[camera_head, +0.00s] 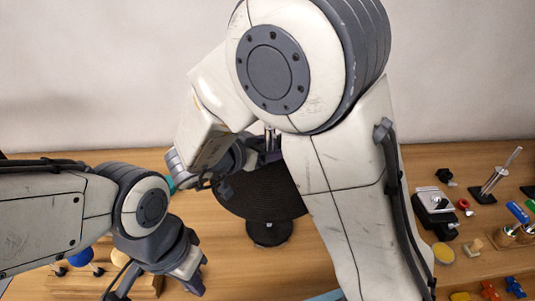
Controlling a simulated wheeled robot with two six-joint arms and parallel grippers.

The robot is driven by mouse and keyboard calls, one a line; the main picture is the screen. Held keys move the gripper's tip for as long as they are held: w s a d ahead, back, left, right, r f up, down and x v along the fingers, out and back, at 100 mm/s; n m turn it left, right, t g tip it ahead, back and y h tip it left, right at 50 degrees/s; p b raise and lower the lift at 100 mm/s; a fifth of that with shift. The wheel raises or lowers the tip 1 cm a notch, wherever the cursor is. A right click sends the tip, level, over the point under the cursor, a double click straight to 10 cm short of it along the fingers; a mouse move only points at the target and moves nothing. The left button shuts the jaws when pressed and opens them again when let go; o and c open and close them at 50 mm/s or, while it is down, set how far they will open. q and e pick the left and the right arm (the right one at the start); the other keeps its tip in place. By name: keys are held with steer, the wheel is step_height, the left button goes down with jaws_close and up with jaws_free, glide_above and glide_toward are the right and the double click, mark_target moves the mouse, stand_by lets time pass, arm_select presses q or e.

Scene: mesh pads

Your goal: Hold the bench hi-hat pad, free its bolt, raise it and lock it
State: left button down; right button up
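The hi-hat pad (262,198) is a dark round disc in the middle of the bench, with a dark foot (269,234) below it. A short metal rod (269,134) shows above the pad, partly hidden by my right arm. My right gripper (265,156) is at the pad's far side close to the rod; its fingers are mostly hidden, and I cannot tell whether it touches the rod or bolt. My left gripper (196,283) is low at the front left, apart from the pad, pointing down. Its finger gap is not clear. The bolt is not distinguishable.
My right arm covers the pad's right side. At left front stands a wooden block with blue and yellow knobs (98,285). At right are a black-and-white device (434,208), a metal rod on a black base (498,175) and several small coloured parts. Bench right of the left gripper is clear.

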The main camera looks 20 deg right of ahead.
steer(key=shift+b+x, duration=0.45)
steer(key=shift+x, duration=0.7)
jaws_close()
stand_by(0.5)
jaws_free()
